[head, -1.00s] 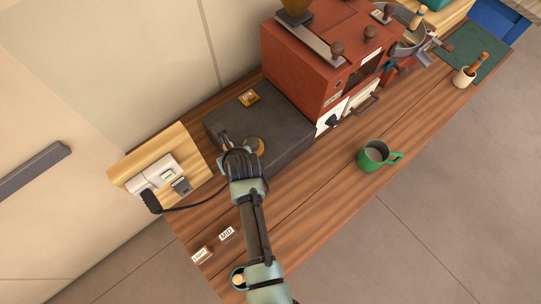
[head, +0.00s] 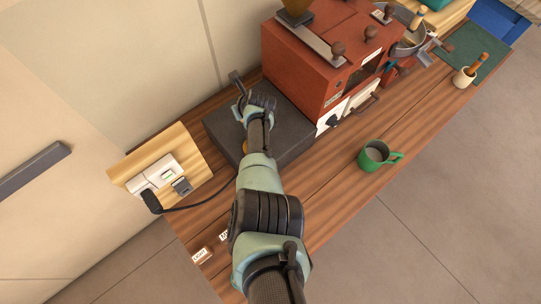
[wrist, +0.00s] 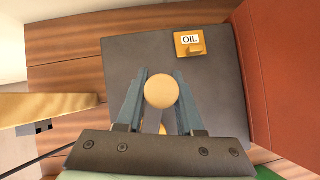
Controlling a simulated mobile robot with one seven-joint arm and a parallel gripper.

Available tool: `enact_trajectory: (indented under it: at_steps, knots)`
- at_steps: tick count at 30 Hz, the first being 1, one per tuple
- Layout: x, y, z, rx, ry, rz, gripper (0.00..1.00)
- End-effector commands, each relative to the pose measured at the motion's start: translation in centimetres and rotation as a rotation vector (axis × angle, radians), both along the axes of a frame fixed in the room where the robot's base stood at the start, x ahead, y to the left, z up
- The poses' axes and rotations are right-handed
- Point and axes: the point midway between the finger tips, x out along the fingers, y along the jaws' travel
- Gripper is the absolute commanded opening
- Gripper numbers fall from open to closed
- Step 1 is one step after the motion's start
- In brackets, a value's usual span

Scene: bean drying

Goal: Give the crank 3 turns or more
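The crank shows in the wrist view as a round tan knob (wrist: 161,91) on a grey crank arm (wrist: 153,122) over a dark grey slab (wrist: 128,60). A yellow hub (wrist: 151,148) shows partly behind my gripper's front edge. My gripper (wrist: 161,88) has one blue-grey finger on each side of the knob, and the knob fills the space between them. In the head view my gripper (head: 243,98) is over the back left part of the slab (head: 292,140); it hides the knob there, and my arm covers most of the hub.
A yellow OIL block (wrist: 190,44) lies on the slab near the knob. The red machine (head: 310,70) stands close at right. A wooden board (head: 185,142) with a plug and black cable is at left. A green mug (head: 375,156) stands on the bench, right of my arm.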

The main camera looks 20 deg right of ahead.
Motion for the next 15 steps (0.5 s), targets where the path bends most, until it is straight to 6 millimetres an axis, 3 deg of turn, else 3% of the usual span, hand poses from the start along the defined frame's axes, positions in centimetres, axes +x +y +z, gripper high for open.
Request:
enact_trajectory:
  at_steps: [1,4,5,15]
  knots:
    - [-0.08,0.15,-0.08,-0.001,0.001,0.002,0.45]
    - [-0.11,0.23,-0.11,-0.001,0.002,0.002,0.63]
    - [-0.11,0.24,-0.11,-0.001,0.002,0.002,0.65]
    - [-0.25,0.26,-0.11,0.001,0.002,0.002,0.65]
